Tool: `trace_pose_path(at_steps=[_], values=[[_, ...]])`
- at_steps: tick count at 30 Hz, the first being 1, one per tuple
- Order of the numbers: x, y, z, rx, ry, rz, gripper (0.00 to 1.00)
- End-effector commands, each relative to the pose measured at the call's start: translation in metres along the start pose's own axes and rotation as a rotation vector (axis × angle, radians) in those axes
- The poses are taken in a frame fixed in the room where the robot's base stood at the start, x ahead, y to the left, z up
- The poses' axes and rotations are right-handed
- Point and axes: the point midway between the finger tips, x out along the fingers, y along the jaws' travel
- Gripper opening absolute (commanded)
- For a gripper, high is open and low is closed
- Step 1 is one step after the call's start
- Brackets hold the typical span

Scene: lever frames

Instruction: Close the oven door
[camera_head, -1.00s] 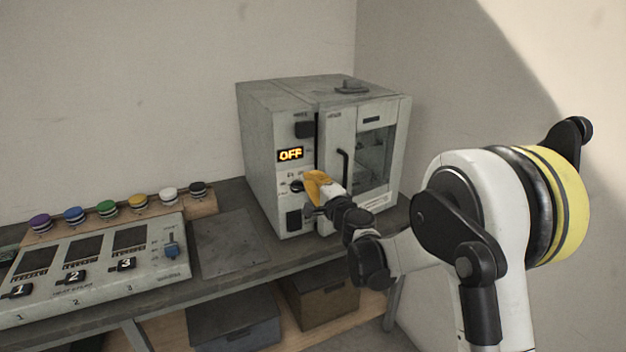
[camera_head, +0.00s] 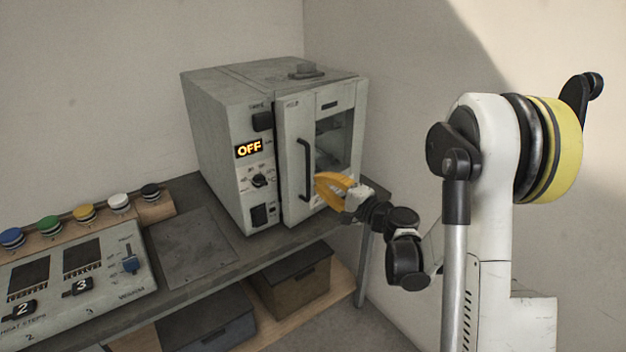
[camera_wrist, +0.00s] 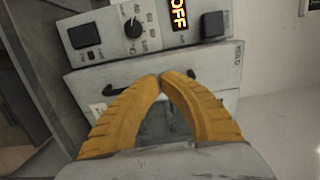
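The grey oven (camera_head: 225,150) stands on the bench, its display reading OFF. Its door (camera_head: 292,160) has a black vertical handle (camera_head: 306,170) near its left edge and a window at the right. A dark seam runs between door and control panel; I cannot tell if the door is fully shut. My gripper (camera_head: 319,183), with yellow fingers, is just right of the handle, in front of the door. In the wrist view, the fingertips of my gripper (camera_wrist: 161,77) meet with nothing visible between them. They partly hide the handle (camera_wrist: 118,91); contact is unclear.
A control box (camera_head: 75,275) with switches and a row of coloured knobs (camera_head: 84,212) stand left of the oven. A flat plate (camera_head: 190,248) lies on the bench between. Boxes (camera_head: 292,280) sit on the lower shelf. A wall is close behind and at right.

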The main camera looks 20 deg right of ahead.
Motion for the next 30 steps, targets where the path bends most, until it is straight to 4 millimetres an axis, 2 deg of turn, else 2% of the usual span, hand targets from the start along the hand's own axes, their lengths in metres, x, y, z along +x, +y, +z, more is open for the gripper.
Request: trace_pose_path(at_steps=[9, 15, 21, 30], values=[[0.07, 0.003, 0.001, 0.0, -0.002, 0.0, 0.0], [0.099, 0.002, 0.0, 0.0, 0.0, 0.0, 0.0], [0.111, 0.001, 0.0, 0.0, 0.0, 0.0, 0.0], [0.112, 0.0, 0.0, 0.0, 0.001, 0.0, 0.0]])
